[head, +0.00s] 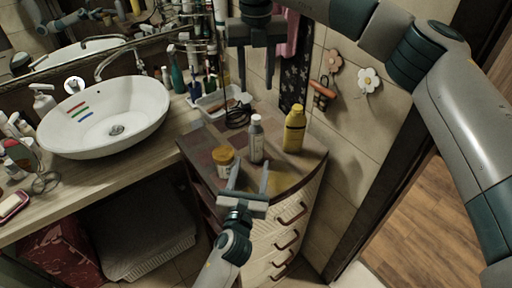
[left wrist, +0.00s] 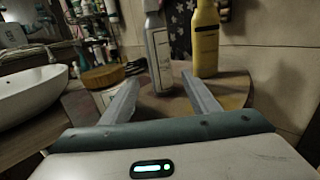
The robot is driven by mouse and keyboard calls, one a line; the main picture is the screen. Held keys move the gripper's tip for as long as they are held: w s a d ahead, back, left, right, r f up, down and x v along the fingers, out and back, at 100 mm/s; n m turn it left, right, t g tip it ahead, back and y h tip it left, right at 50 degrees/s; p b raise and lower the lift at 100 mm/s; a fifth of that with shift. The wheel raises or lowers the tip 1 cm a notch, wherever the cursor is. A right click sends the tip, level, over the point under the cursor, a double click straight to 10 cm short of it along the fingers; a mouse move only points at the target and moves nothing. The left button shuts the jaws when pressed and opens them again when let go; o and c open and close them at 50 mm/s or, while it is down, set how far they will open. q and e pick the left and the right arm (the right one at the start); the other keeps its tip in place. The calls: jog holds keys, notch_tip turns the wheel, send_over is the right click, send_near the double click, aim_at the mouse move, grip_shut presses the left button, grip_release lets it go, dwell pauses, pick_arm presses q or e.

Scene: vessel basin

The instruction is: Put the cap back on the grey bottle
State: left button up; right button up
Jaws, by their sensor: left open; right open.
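The grey bottle (head: 256,142) stands upright on the rounded cabinet top, and it also shows in the left wrist view (left wrist: 160,55). Its top end looks pale; I cannot tell whether a cap sits on it. I cannot make out a separate loose cap. My left gripper (head: 249,168) is open in front of the bottle, its two fingers pointing towards it. In the left wrist view the bottle shows beyond and between the fingertips, and the gripper does not hold it. My right gripper (head: 254,72) is open and empty, pointing down, high above the back of the cabinet.
A jar with an orange-brown lid (head: 224,160) stands close left of the grey bottle. A yellow bottle (head: 294,130) stands to its right, near the wall. A white tray (head: 218,104) with dark items lies behind. A white basin (head: 105,117) is at left. The cabinet's right front is clear.

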pick_arm(q)
jog(key=s, duration=0.3)
jog(key=s+a+b, duration=0.1)
jog(key=s, duration=0.4)
jog(key=shift+s+a+b, duration=0.25)
jog(key=shift+s+b, duration=0.1)
jog(key=shift+s, duration=0.05)
pick_arm(e)
notch_tip(320, 180, down, 2)
